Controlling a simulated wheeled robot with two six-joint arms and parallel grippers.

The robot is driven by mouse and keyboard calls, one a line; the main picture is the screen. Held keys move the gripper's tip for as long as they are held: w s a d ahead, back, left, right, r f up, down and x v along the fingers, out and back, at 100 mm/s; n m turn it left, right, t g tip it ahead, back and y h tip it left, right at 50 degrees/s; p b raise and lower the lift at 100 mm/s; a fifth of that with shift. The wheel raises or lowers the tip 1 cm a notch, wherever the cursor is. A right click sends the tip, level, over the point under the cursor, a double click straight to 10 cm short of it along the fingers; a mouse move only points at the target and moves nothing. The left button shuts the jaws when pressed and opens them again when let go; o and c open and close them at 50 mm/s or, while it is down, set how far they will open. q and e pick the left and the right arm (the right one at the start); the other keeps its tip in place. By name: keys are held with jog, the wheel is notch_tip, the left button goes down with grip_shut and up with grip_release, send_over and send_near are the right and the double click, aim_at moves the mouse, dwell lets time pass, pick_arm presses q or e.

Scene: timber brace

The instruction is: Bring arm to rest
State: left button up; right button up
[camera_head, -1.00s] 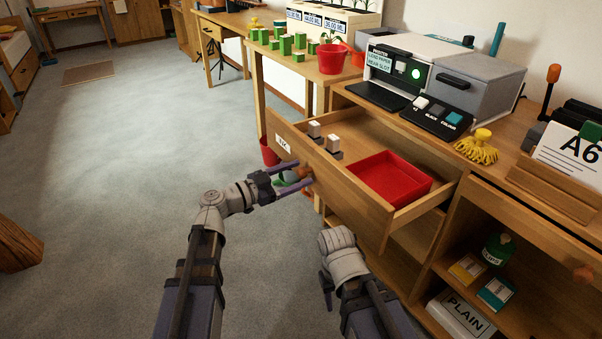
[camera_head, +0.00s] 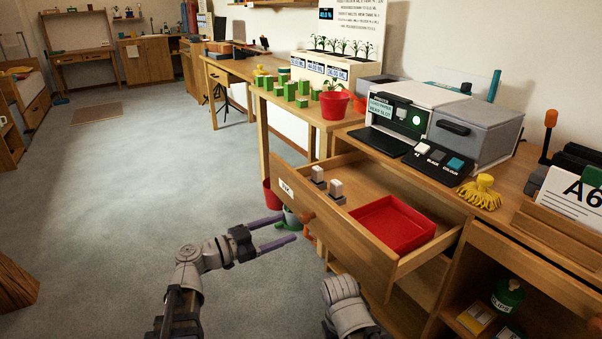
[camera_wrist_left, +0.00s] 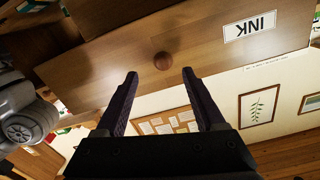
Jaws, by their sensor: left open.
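My left gripper (camera_head: 289,228) is open and empty in front of the pulled-out drawer labelled INK (camera_head: 350,235). In the left wrist view its two fingers (camera_wrist_left: 160,73) are spread apart, with the round wooden drawer knob (camera_wrist_left: 162,61) just beyond and between the tips. The knob looks clear of both fingers. My right arm (camera_head: 345,305) shows at the bottom centre, bent beside the drawer; its gripper fingers are not visible.
The open drawer holds a red tray (camera_head: 392,226) and two small grey-and-white blocks (camera_head: 336,189). Red pots stand below the drawer's left side. The floor to the left (camera_head: 110,190) is clear.

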pick_arm(q)
jog(key=s+d+f+n+g+y+p, duration=0.2)
jog(key=s+d+f+g+y+p, duration=0.2)
jog(key=s+d+f+g, duration=0.5)
jog(key=s+a+f+n+g+y+p, duration=0.1)
jog(key=s+f+n+y+p, duration=0.15)
jog(key=s+y, duration=0.2)
jog(key=s+a+f+n+g+y+p, duration=0.1)
jog(key=s+a+n+y+p, duration=0.1)
jog(key=s+n+y, duration=0.3)
notch_tip(320, 180, up, 38)
jog(key=a+y+p, duration=0.1)
jog(key=y+p, duration=0.1)
jog(key=p, duration=3.6)
jog(key=shift+t, duration=0.3)
jog(key=shift+w+n, duration=0.1)
jog(key=shift+n, duration=0.15)
